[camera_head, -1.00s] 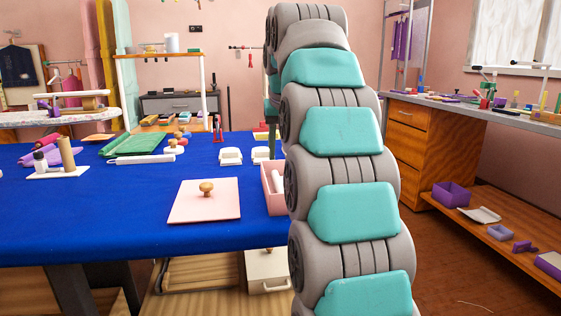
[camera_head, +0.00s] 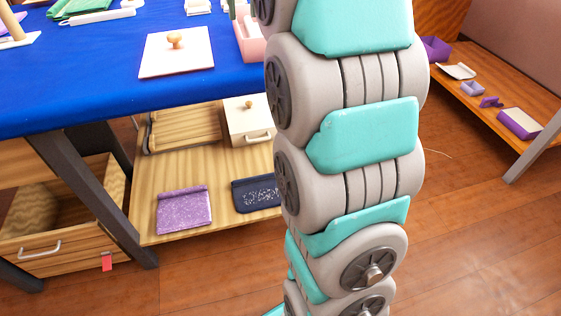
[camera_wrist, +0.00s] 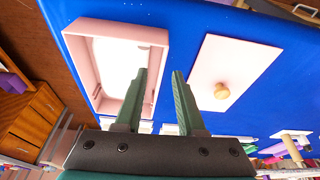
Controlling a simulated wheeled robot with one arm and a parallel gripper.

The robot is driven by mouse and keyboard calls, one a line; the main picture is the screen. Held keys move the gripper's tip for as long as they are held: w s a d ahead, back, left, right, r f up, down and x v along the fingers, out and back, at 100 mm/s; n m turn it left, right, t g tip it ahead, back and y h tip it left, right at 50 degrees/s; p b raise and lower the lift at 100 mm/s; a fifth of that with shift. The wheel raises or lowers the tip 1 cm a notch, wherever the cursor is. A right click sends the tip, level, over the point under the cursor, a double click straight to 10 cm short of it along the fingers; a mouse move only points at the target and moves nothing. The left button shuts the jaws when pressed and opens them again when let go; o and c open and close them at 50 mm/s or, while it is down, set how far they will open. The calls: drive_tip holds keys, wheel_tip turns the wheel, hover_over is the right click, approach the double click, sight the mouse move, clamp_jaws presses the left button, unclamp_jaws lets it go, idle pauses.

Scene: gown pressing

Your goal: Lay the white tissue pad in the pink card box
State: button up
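The pink card box (camera_wrist: 82,68) stands open on the blue cloth in the wrist view. A white surface (camera_wrist: 115,62) covers most of its floor; it looks like the white tissue pad, but I cannot be sure. My gripper (camera_wrist: 161,72) has its two green fingers apart, with nothing between them. It is over the box's side nearest the lid. In the head view the box (camera_head: 246,42) is partly hidden behind my arm, with something white inside.
A flat pink lid (camera_head: 176,58) with a wooden knob lies left of the box. Blue cloth (camera_head: 100,85) covers the table. Below, a shelf holds a purple folded piece (camera_head: 184,211), a dark patterned piece (camera_head: 257,196) and a cream box (camera_head: 250,122). A drawer (camera_head: 75,220) stands open.

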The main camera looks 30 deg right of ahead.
drive_tip(key=s+a+f+n+g, duration=0.1)
drive_tip(key=s+a+f, duration=0.3)
drive_tip(key=s+f, duration=0.5)
drive_tip(key=s+a+f+n+g, duration=0.1)
drive_tip(key=s+a+f, duration=0.3)
drive_tip(key=s+f, duration=0.6)
drive_tip(key=s+a+f+g, duration=0.3)
drive_tip(key=s+f, duration=0.6)
drive_tip(key=s, duration=0.5)
drive_tip(key=shift+s+a+f+n+y, duration=0.2)
drive_tip(key=shift+a+f+n+y, duration=0.15)
drive_tip(key=shift+a+n+y, duration=0.1)
